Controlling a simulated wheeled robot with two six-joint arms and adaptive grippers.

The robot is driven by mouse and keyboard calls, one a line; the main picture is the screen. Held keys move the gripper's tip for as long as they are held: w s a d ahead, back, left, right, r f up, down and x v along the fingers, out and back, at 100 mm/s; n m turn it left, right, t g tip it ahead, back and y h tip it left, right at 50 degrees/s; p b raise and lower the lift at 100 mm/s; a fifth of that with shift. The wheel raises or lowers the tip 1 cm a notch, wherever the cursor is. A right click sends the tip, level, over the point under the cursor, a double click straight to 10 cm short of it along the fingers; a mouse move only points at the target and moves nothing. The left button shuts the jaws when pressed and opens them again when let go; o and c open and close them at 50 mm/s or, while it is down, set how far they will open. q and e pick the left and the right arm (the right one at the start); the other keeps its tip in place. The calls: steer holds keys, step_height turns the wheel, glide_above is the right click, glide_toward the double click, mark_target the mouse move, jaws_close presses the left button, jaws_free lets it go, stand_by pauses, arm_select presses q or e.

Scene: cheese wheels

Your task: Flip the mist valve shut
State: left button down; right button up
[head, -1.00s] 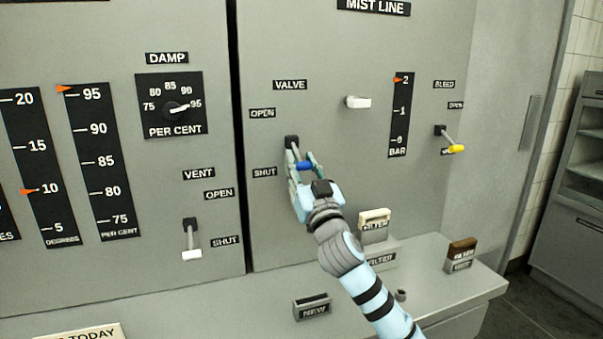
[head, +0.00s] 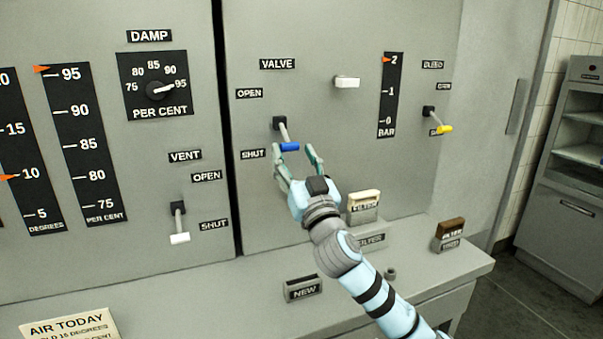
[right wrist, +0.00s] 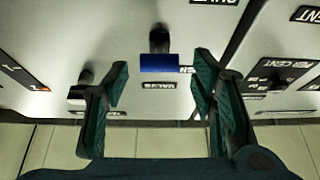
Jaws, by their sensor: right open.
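The mist valve (head: 283,133) is a short lever with a blue tip on the grey panel, below the VALVE label (head: 277,64). It slants downward, with its tip about level with the SHUT label (head: 253,154) and below the OPEN label (head: 249,94). My right gripper (head: 295,157) is open just below and in front of the tip. In the right wrist view the blue tip (right wrist: 159,63) shows between the spread fingers (right wrist: 161,72), with a gap on each side. Nothing is held. My left gripper is out of view.
A white knob (head: 347,82) and a yellow-tipped bleed lever (head: 437,121) stick out to the right. The white-tipped vent lever (head: 179,222) is lower left. Filter blocks (head: 364,202) and a NEW holder (head: 304,287) stand on the ledge below.

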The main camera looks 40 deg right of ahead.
steer(key=v, duration=0.8)
steer(key=shift+s, duration=0.2)
steer(key=shift+a, duration=0.15)
